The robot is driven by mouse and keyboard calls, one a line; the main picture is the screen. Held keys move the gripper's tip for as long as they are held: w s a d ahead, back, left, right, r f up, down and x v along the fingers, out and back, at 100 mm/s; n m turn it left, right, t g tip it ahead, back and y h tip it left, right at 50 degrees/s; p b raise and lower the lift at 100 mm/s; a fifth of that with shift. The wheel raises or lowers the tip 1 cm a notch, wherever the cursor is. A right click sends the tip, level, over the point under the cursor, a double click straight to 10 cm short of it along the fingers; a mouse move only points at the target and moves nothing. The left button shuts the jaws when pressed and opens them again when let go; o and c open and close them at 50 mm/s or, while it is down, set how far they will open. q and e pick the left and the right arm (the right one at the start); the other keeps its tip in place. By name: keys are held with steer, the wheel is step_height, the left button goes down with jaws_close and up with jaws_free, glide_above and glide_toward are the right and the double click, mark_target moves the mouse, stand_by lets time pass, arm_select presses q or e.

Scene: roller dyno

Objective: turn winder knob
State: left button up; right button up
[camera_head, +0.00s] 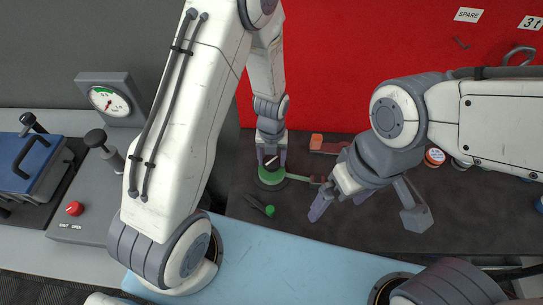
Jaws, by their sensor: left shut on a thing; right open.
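A small round winder with a green top (270,176) stands on the dark mat in the middle of the view. A dark knob with a white line (271,161) sits on top of it. My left gripper (271,158) points down over the winder, its fingers shut on the knob from both sides. The fingers hide part of the knob. A green arm or strip runs from the winder to the right. My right gripper (338,203) is open and empty, to the right of the winder and nearer to me, above the mat.
An orange block (316,141) and a red piece (330,148) lie behind, right of the winder. A dark tool with a green ball (270,211) lies in front. A gauge (109,103), red knob (75,208) and blue box (34,160) stand left. A red wall (370,50) closes the back.

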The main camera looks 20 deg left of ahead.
arm_select(q)
steer(key=m+p, duration=0.2)
steer(key=p, duration=0.2)
steer(key=m+p, duration=0.2)
steer(key=p, duration=0.2)
steer(key=shift+r, duration=0.35)
steer(key=shift+f+m+p, duration=0.25)
steer(key=shift+m+p, duration=0.75)
steer(key=shift+p, duration=0.2)
steer(key=shift+f+m, duration=0.1)
steer(key=shift+m, duration=1.1)
steer(key=o, duration=1.4)
steer(key=shift+p, duration=0.3)
